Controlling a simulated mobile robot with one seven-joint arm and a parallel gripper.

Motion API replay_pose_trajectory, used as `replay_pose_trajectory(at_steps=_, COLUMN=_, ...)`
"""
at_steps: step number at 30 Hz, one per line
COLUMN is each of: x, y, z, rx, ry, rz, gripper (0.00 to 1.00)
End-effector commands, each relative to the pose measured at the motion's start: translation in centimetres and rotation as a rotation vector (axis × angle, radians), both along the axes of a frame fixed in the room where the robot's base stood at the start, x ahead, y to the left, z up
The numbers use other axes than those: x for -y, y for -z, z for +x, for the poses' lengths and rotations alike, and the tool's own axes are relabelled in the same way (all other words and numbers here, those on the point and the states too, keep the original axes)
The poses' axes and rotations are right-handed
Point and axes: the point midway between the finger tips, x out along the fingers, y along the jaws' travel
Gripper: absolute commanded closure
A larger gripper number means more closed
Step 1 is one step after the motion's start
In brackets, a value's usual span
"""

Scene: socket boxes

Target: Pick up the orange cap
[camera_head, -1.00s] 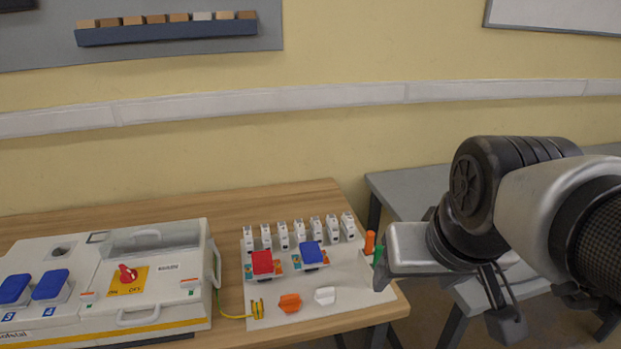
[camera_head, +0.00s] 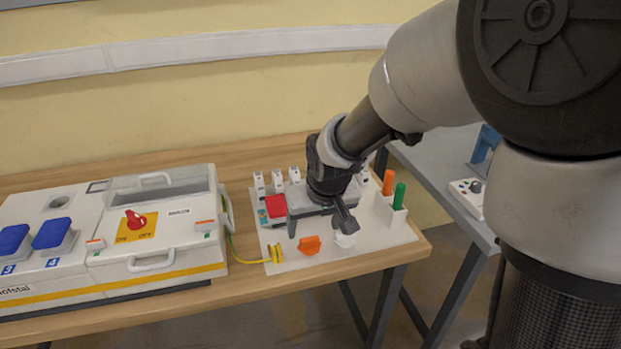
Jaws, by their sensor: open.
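The orange cap (camera_head: 309,245) lies on the white board (camera_head: 385,250) near its front edge, just left of a white cap (camera_head: 345,239). My gripper (camera_head: 322,226) is open and points down over the board, above and slightly behind the orange cap. One finger shows left of the orange cap and the other reaches over the white cap, partly covering it. No thing shows between the fingers, and I cannot tell the exact height of the fingertips.
A red-lidded socket (camera_head: 275,206) stands left of my gripper, with white breakers (camera_head: 276,181) behind. Orange (camera_head: 388,182) and green (camera_head: 399,196) handles stand upright at right. A yellow-green cable (camera_head: 275,254) lies at left, near the socket box (camera_head: 160,265).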

Motion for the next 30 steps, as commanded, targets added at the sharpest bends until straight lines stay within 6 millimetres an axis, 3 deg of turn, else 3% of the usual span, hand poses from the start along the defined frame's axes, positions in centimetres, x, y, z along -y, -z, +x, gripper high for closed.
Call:
replay_pose_trajectory(at_steps=3, x=-0.2, y=2.2, z=0.8, rx=-0.002, ry=0.000, rz=0.000, gripper=0.32)
replay_pose_trajectory(at_steps=11, x=-0.4, y=3.9, z=1.5, rx=-0.001, ry=0.000, rz=0.000, gripper=0.32)
replay_pose_trajectory(at_steps=19, x=-1.0, y=7.5, z=2.9, rx=-0.003, ry=0.000, rz=-0.001, gripper=0.32)
replay_pose_trajectory(at_steps=29, x=-1.1, y=8.1, z=3.3, rx=0.001, ry=0.001, rz=0.000, gripper=0.32)
replay_pose_trajectory(at_steps=30, x=-1.1, y=8.1, z=3.3, rx=0.001, ry=0.001, rz=0.000, gripper=0.37)
